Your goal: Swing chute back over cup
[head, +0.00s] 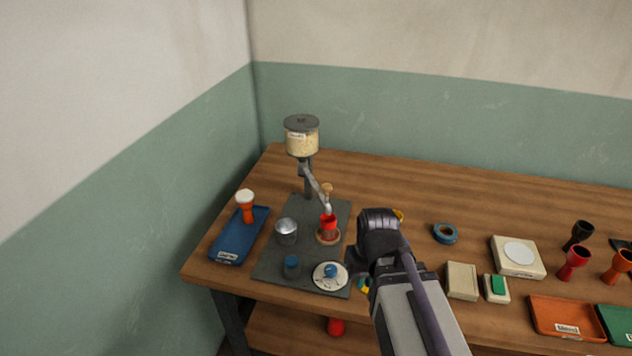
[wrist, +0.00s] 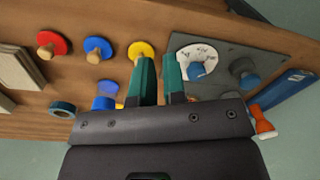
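The grey chute (head: 316,186) slopes down from the clear hopper (head: 302,142), with a small wooden knob near its lower end. Its lower end is at a red cup-shaped piece (head: 328,223), which stands on a round wooden holder. A metal cup (head: 286,231) stands to the left, apart from the chute's end. My gripper (head: 372,268) is to the right of the grey base plate; its fingertips are hidden in the head view. In the wrist view its two green fingers (wrist: 158,72) are a little apart with nothing between them. The chute is not visible in the wrist view.
On the base plate (head: 268,265) are a white dial with a blue knob (head: 330,272) and a small blue-topped cylinder (head: 291,264). Blue tape (head: 445,233), blocks and trays lie right.

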